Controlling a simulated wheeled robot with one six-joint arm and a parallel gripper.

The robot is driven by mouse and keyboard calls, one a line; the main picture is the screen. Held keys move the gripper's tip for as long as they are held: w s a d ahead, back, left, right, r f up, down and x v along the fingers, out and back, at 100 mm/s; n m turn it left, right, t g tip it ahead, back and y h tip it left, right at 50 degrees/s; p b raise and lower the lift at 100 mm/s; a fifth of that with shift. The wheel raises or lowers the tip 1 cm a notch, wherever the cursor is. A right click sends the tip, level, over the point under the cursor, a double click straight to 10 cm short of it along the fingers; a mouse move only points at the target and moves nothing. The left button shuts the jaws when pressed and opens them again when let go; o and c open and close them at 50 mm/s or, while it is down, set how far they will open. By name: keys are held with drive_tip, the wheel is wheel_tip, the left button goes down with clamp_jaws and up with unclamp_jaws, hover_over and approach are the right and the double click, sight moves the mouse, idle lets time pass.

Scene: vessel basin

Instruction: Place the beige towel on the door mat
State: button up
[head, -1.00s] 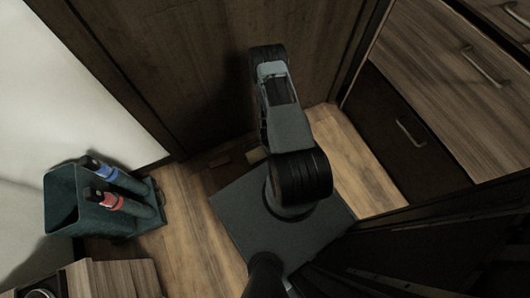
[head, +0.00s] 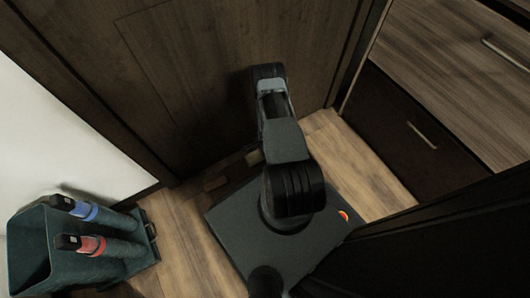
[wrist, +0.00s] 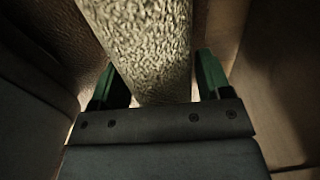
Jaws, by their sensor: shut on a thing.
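The beige towel (wrist: 148,38) is a thick, rough-textured roll in the wrist view, running from the top edge down between the green fingers. My gripper (wrist: 158,80) is shut on it, one finger on each side. The lower end of the towel meets the dark gripper body. I cannot make out a door mat in either view.
A dark wooden door (head: 190,90) stands close ahead. A teal holder (head: 30,255) with blue- and red-banded bottles is at lower left. Drawers (head: 455,85) are at right. Wooden floor (head: 365,170) shows on both sides of my base.

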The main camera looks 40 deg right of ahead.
drive_tip(key=shift+w+f, duration=0.15)
drive_tip(key=shift+f, duration=0.1)
drive_tip(key=shift+w+d+f+b, duration=0.15)
drive_tip(key=shift+f+b, duration=0.6)
drive_tip(key=shift+f, duration=0.1)
drive_tip(key=shift+w+d+f+b, duration=0.1)
drive_tip(key=shift+w+f+b, duration=0.05)
drive_tip(key=shift+f+b, duration=0.65)
drive_tip(key=shift+f, duration=0.15)
drive_tip(key=shift+f, duration=0.15)
drive_tip(key=o, duration=1)
drive_tip(key=shift+o, duration=0.2)
wheel_tip(320, 180, up, 12)
drive_tip(key=p, duration=0.5)
drive_tip(key=shift+r+p, duration=0.25)
drive_tip(key=shift+p, duration=0.15)
